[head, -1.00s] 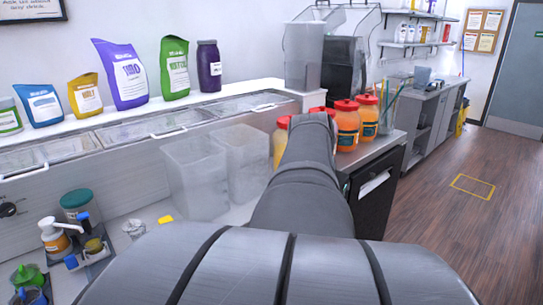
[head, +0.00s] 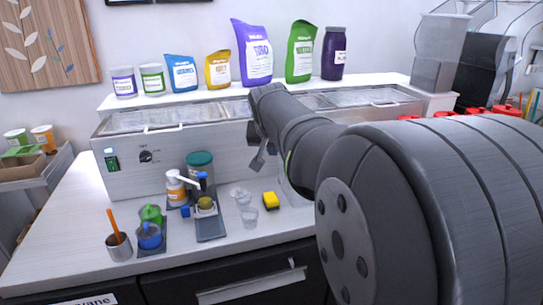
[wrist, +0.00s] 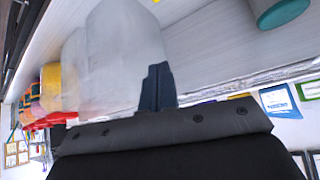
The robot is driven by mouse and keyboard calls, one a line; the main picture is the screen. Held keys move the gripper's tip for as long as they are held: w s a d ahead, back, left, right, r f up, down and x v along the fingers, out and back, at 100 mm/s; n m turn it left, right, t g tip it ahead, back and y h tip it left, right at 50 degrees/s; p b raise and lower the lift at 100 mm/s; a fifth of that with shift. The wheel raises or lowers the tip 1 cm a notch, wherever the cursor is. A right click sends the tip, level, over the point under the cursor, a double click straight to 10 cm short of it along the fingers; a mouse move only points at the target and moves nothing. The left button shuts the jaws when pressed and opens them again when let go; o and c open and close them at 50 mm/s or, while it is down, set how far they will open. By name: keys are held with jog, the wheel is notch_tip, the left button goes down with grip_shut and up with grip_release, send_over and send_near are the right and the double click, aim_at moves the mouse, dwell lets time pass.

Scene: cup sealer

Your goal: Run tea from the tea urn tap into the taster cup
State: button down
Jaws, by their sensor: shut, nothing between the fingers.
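My gripper (head: 262,160) hangs in front of the steel counter's front panel in the head view, partly hidden by my own arm. In the wrist view its dark fingers (wrist: 157,88) are together with nothing between them. Two small clear cups (head: 249,217) stand on the white worktop, below and left of my gripper. I cannot tell whether either is the taster cup. I cannot make out a tea urn or its tap in either view.
Translucent bins (wrist: 125,55) are close beyond my fingers. Pouches line the shelf (head: 130,98).

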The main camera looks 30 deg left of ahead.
jog(key=s+a+n+y, duration=0.1)
jog(key=s+a, duration=0.3)
jog(key=a, duration=0.4)
jog(key=s+a+r+n+y, duration=0.1)
jog(key=s+a+n+y, duration=0.1)
jog(key=s+a, duration=0.3)
jog(key=a+n, duration=0.1)
jog(key=a, duration=0.2)
jog(key=shift+s+a+r+n+g, duration=0.2)
jog(key=shift+s+a+n+g, duration=0.05)
jog(key=shift+n+g, duration=0.05)
jog(key=shift+f, duration=0.1)
send_over(201, 172)
jog(key=s+d, duration=0.2)
jog(key=d, duration=0.1)
notch_tip(201, 172, down, 7)
jog(key=shift+s+a+f, duration=0.1)
jog(key=shift+a+f, duration=0.05)
jog(key=shift+f, duration=0.85)
jog(key=shift+a+f, duration=0.15)
jog(key=shift+f, duration=0.8)
